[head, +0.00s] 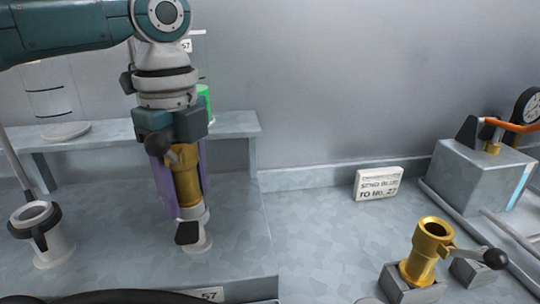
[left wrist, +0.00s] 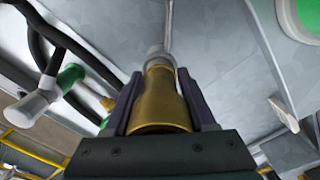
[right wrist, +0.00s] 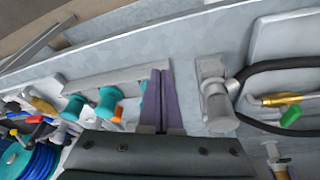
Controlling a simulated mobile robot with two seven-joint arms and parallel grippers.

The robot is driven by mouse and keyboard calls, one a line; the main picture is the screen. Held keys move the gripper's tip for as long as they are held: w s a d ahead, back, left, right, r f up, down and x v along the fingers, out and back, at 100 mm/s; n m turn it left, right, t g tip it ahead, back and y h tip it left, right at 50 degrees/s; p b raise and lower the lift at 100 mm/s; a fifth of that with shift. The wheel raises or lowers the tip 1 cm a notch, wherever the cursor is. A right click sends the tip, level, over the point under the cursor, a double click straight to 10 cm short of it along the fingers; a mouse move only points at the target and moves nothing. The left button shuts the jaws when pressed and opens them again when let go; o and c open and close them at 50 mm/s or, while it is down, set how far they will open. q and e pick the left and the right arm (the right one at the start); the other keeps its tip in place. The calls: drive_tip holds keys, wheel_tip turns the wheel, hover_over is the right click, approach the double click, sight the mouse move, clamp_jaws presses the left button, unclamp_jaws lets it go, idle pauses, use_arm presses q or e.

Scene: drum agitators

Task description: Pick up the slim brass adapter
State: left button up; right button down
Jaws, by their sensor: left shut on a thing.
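My left gripper (head: 187,208) points down and is shut on a brass adapter (head: 184,178), with a purple finger on each side. The adapter is upright, directly over a pale grey post (head: 196,240); I cannot tell whether it is seated on it or just above. In the left wrist view the brass body (left wrist: 160,103) fills the space between the fingers (left wrist: 160,82). A second brass fitting (head: 428,250), with a lever and black knob, stands in a grey block at the right. My right gripper (right wrist: 161,75) has its fingers together with nothing between them; it is outside the head view.
A grey post with a black collar (head: 36,225) stands at the left. A raised shelf (head: 230,125) runs behind the left arm. A small sign (head: 378,184) and a grey box with a gauge and orange lever (head: 480,170) are at the right. The bench middle is clear.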

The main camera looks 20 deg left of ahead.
use_arm(q)
clamp_jaws()
wheel_tip(320, 180, up, 14)
drive_tip(key=shift+w+r+p, duration=0.1)
drive_tip(key=shift+p, duration=0.35)
wheel_tip(320, 180, up, 6)
drive_tip(key=shift+f+p, duration=0.1)
drive_tip(key=shift+p, duration=0.95)
